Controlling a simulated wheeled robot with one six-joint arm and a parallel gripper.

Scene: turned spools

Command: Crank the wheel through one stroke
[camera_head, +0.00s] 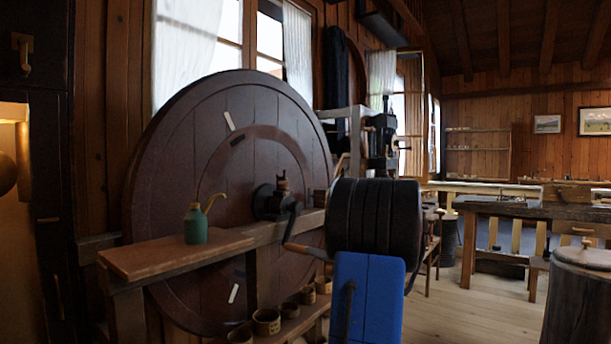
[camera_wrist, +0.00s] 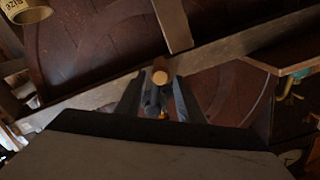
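The large dark brown wheel (camera_head: 180,160) stands upright at left in the head view. Its black hub (camera_head: 270,203) carries a crank arm (camera_head: 292,222) that slopes down to a wooden crank handle (camera_head: 300,249). The handle's far end is hidden behind my arm. In the wrist view my gripper (camera_wrist: 160,92) has its two dark fingers spread apart. The round wooden end of the handle (camera_wrist: 160,77) shows between the fingertips, with narrow gaps visible on both sides. My gripper is hidden in the head view.
A wooden beam with a shelf (camera_head: 165,255) crosses in front of the wheel and bears a green oil can (camera_head: 196,224). Several small round containers (camera_head: 267,321) stand below. A workbench (camera_head: 530,210) and a barrel (camera_head: 580,298) stand at right, with open floor between.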

